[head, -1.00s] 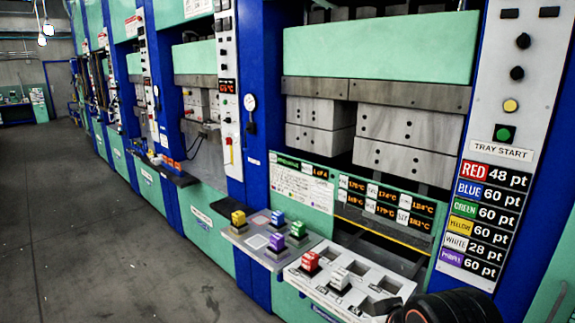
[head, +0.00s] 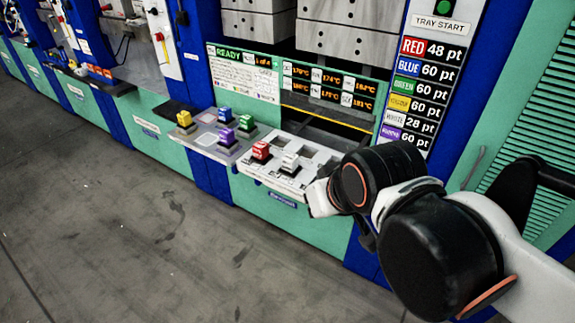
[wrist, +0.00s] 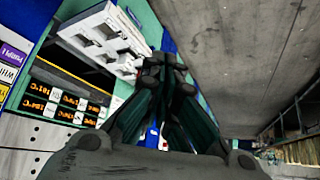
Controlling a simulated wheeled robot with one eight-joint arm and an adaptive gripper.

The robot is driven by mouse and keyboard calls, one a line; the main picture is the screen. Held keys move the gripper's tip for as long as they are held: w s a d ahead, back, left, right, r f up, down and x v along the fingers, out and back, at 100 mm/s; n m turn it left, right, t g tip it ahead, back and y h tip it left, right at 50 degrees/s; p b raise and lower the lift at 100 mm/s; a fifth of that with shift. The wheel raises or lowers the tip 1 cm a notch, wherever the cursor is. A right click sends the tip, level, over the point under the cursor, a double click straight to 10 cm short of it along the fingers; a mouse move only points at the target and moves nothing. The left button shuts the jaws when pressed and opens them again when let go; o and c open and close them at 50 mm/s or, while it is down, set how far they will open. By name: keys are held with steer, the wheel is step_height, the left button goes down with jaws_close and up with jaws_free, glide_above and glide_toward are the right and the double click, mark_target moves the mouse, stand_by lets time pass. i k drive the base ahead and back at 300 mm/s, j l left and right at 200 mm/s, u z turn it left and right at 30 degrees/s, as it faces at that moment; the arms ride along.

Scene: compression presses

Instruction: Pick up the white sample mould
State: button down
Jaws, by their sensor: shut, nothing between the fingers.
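The white sample mould (head: 290,162) sits upright on a light tray (head: 240,168) with several square recesses, at the front of the press. It stands just right of the red mould (head: 261,151). In the head view my arm is to the right of the tray, and its links hide my fingers. In the wrist view my gripper (wrist: 167,62) is shut and empty, its fingertips together beside the tray (wrist: 88,18). The gripper is apart from the white mould, which I cannot make out clearly in the wrist view.
A grey side shelf (head: 182,140) left of the tray holds yellow (head: 184,119), blue (head: 225,114), green (head: 246,122) and purple (head: 226,136) moulds. A blue press post (head: 362,255) stands near my arm. The floor (head: 150,250) in front is clear.

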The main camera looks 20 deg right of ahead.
mark_target(290, 168)
steer(key=i+j, duration=0.15)
steer(key=i, duration=0.3)
steer(key=i+j, duration=0.1)
steer(key=i, duration=0.35)
